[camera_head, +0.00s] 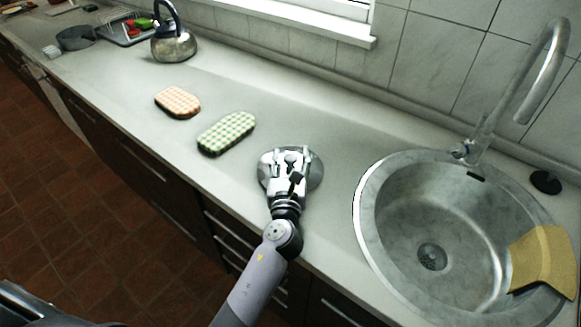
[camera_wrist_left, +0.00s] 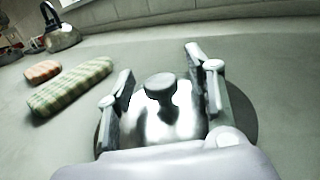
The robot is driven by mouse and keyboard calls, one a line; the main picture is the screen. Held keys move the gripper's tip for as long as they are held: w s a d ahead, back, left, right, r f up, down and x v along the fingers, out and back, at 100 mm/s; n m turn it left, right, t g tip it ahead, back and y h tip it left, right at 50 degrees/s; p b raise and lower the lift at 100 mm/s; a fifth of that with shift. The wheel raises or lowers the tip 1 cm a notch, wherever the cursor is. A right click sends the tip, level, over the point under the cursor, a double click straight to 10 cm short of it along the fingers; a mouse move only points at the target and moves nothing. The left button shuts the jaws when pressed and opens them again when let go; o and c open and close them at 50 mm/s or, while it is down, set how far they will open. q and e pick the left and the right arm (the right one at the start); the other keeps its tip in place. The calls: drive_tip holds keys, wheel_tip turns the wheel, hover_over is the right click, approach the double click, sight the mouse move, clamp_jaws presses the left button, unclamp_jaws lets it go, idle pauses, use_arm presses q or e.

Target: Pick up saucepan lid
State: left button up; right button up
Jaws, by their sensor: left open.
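The saucepan lid (camera_head: 314,178) is a round, shiny metal lid lying on the grey counter, left of the sink. In the left wrist view the lid (camera_wrist_left: 243,118) shows its dark knob (camera_wrist_left: 160,86) standing up from the middle. My left gripper (camera_head: 291,153) is over the lid and hides much of it in the head view. In the left wrist view my left gripper (camera_wrist_left: 158,70) is open, with one finger on each side of the knob and a gap to both. My right gripper is not in view.
Green checked sponge (camera_head: 226,133) and orange checked sponge (camera_head: 178,102) lie left of the lid. A kettle (camera_head: 174,44) and a grey pot (camera_head: 75,38) stand farther back. The sink (camera_head: 372,212) is on the right, with a yellow cloth (camera_head: 543,262) over its rim.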

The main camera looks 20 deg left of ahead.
use_arm(q)
drive_tip(key=shift+c, duration=0.6)
clamp_jaws()
